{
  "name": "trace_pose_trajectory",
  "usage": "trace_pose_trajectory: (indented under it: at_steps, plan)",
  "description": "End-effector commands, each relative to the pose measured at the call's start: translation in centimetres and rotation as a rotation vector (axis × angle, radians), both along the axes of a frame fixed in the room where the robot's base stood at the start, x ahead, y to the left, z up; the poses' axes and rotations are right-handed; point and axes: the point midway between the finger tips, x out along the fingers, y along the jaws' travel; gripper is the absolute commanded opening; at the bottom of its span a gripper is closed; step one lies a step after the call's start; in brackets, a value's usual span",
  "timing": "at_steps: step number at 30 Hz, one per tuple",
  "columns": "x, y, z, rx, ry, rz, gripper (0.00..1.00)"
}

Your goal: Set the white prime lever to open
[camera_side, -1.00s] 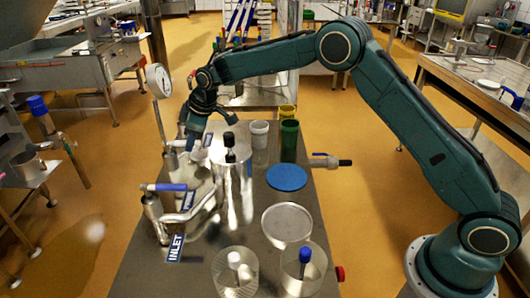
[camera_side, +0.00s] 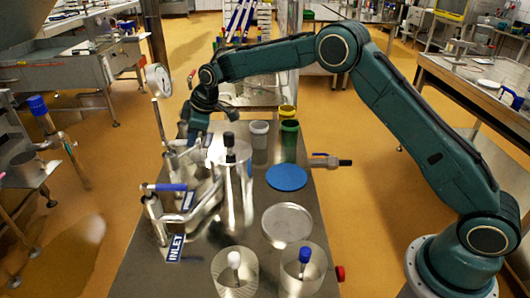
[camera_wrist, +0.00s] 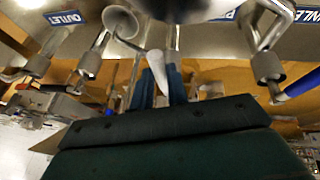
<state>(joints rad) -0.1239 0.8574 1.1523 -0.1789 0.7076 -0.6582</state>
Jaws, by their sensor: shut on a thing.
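The white prime lever (camera_wrist: 157,68) shows in the wrist view as a pale tapered handle between the two blue-green fingers. My gripper (camera_wrist: 162,86) is shut on it. The lever cannot be made out clearly there, and the fingertips are partly hidden by pipes.
A pressure gauge (camera_side: 158,80) rises at the left. An OUTLET label (camera_wrist: 65,18) is at upper left in the wrist view.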

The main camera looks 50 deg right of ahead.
Motion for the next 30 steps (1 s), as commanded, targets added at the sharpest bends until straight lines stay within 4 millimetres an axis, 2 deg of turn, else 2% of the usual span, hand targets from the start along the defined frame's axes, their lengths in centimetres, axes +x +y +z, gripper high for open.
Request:
trace_pose_trajectory:
  at_steps: [15,30]
  plan:
    - [1.7,-1.3,-0.1,-0.001,-0.001,0.260,0.00]
    - [2.7,-1.7,0.0,-0.001,-0.001,0.406,0.00]
